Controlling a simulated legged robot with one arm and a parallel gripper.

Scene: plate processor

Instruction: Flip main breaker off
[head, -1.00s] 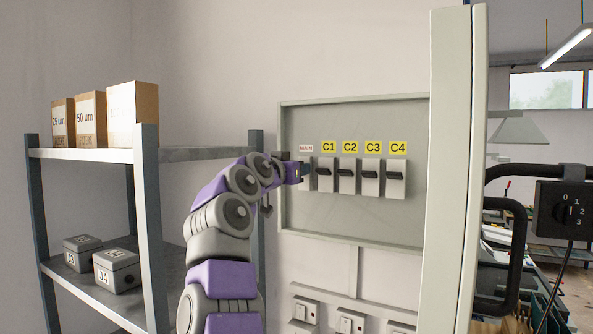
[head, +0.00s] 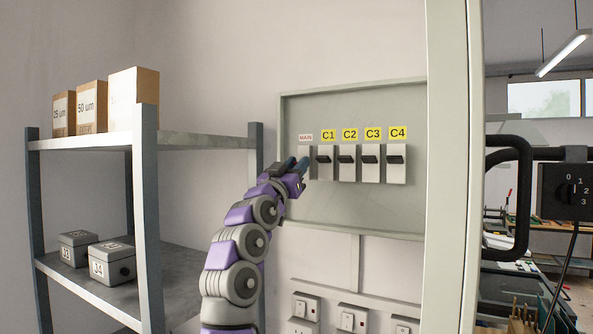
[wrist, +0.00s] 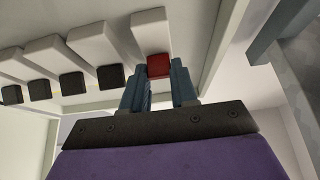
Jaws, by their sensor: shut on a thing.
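The main breaker (head: 304,152) is the leftmost switch in the wall panel, under a small pale "MAIN" label (head: 306,138). Its red lever (wrist: 159,66) shows in the wrist view, between the two blue-grey fingers. My gripper (head: 300,166) is at the breaker from below and left, shut on the red lever (wrist: 160,80). In the head view my fingers hide the lever and part of the breaker. I cannot tell the lever's exact position.
Black-levered breakers C1 (head: 325,170), C2 (head: 347,171), C3 (head: 370,172) and C4 (head: 396,173) stand close to the right. Sockets (head: 306,307) are below the panel (head: 350,215). A metal shelf (head: 147,200) with boxes stands left. A pale post (head: 452,170) stands right.

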